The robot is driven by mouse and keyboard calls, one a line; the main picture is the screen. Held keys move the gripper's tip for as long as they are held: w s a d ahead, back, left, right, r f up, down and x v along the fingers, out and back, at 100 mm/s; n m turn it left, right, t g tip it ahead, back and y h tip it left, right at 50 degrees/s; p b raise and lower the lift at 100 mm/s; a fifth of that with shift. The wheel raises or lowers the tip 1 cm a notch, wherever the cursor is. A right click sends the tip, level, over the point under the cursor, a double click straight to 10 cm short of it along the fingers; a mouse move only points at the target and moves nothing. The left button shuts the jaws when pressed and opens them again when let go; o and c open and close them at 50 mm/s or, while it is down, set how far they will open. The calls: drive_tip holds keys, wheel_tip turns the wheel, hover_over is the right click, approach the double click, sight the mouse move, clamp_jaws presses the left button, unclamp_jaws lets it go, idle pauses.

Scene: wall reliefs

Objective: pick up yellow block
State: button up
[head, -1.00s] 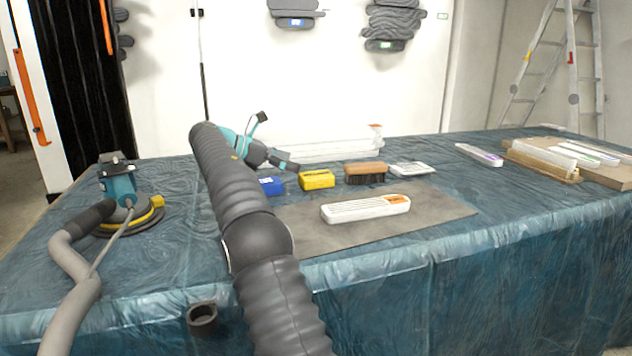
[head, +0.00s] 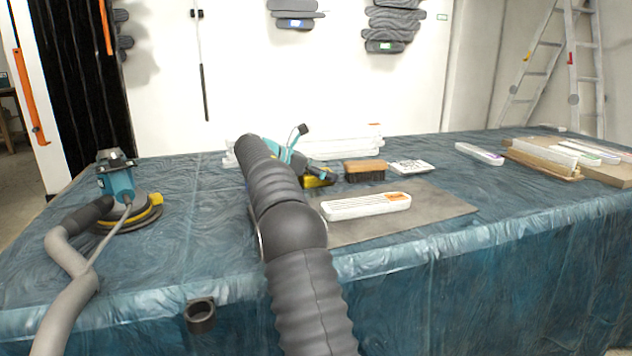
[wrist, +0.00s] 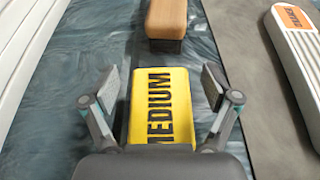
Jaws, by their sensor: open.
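The yellow block (wrist: 160,100) lies on the blue plastic-covered table and carries the black word "MEDIUM" in the wrist view. My gripper (wrist: 160,90) is open, with one finger on each side of the block and a gap visible on both sides. The block's near end is hidden behind the gripper body. In the head view the yellow block (head: 319,182) shows only partly, behind my gripper (head: 325,175) and arm. I cannot tell the exact height of the fingers over the table.
A brush with a brown wooden top (head: 365,170) stands just beyond the block. A white sanding block (head: 366,206) lies on the grey mat (head: 430,212). Long white pieces (head: 345,146) lie behind. A teal sander (head: 120,190) stands at left.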

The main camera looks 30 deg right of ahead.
drive_tip(key=c, duration=1.3)
drive_tip(key=shift+r, duration=0.15)
